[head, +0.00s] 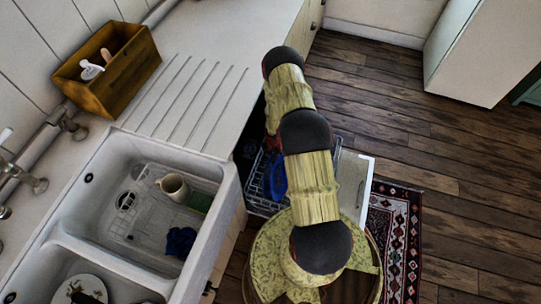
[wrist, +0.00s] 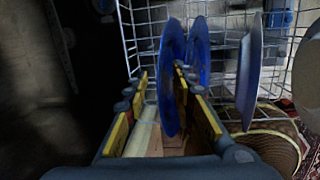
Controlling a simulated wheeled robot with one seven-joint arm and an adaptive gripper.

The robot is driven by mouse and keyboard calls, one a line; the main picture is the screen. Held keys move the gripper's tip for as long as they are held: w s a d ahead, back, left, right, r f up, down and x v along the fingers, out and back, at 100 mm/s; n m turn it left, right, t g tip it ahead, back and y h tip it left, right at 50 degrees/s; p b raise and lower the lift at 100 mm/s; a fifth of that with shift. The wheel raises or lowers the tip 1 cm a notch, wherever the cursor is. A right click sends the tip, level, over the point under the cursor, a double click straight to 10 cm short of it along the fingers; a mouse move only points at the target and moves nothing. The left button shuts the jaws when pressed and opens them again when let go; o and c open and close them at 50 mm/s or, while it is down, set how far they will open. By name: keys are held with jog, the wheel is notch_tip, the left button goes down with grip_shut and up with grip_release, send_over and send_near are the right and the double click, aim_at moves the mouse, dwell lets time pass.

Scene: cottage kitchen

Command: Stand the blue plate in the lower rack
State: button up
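In the wrist view a blue plate (wrist: 171,60) stands on edge in the wire rack (wrist: 142,28), its near edge between the fingers of my gripper (wrist: 161,78). The fingers are apart, with a gap on the left side of the plate; the right finger is close to it, and I cannot tell whether it touches. A second blue plate (wrist: 200,42) stands just to its right. In the head view blue shows in the rack at a plate (head: 275,178), partly behind my arm; my gripper is hidden there.
A pale plate (wrist: 248,72) stands further right in the rack, beside a brown ribbed object (wrist: 273,142). The open dishwasher door (head: 353,180) lies by the patterned rug (head: 399,225). The sink (head: 222,205) holds a mug (head: 173,187) and a dark blue cloth (head: 180,242).

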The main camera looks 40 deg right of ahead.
notch_tip(320, 180, up, 12)
jog(key=s, duration=0.1)
jog(key=shift+s+a, duration=0.25)
jog(key=shift+s, duration=0.1)
jog(key=shift+f, duration=0.15)
dwell(0.8)
